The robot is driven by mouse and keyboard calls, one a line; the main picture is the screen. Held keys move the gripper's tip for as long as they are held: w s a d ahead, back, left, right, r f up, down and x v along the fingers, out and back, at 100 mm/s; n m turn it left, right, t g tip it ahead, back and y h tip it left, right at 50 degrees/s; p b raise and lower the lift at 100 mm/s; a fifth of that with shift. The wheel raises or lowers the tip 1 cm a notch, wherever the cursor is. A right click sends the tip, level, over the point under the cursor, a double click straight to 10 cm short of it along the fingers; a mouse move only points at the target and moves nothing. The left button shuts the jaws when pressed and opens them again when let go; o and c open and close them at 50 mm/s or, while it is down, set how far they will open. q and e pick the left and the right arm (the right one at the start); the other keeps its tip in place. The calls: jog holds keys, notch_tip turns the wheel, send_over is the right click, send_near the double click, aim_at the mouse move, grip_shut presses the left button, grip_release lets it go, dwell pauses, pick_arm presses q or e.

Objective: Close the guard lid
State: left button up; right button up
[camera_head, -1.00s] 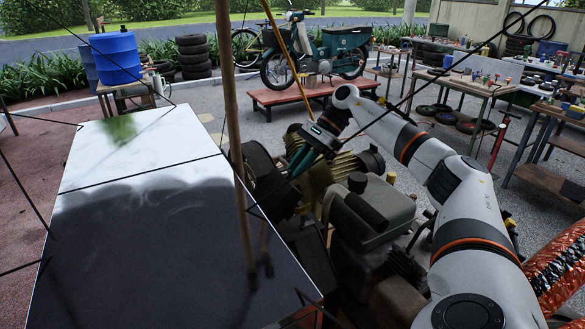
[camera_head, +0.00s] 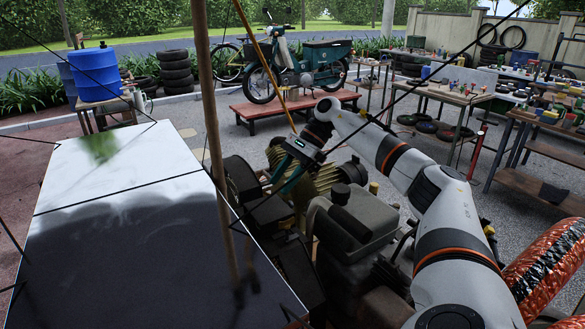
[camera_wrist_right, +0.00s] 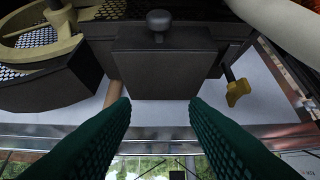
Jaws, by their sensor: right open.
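A dark squarish plate or box with a round knob (camera_wrist_right: 158,22) stands in the middle of the right wrist view; it may be the guard lid, but I cannot tell how far open it is. My right gripper (camera_wrist_right: 160,103) has its two green fingers spread apart and empty, with the tips just below the plate's lower edge. In the head view the right gripper (camera_head: 272,188) is over the compressor machinery, beside its ribbed yellowish part (camera_head: 315,180). The fingertips and nearby parts are hard to make out there. My left gripper is not in view.
A large glossy panel (camera_head: 120,190) fills the left of the head view, with a wooden pole (camera_head: 207,120) and thin black lines crossing it. A yellow handle (camera_wrist_right: 237,92) is right of the plate. A grey tank-like body (camera_head: 355,220) lies right of the gripper, under my arm.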

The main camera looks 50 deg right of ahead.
jog(key=p+v, duration=0.1)
jog(key=v, duration=1)
jog(key=shift+d+r, duration=0.15)
jog(key=shift+d, duration=0.15)
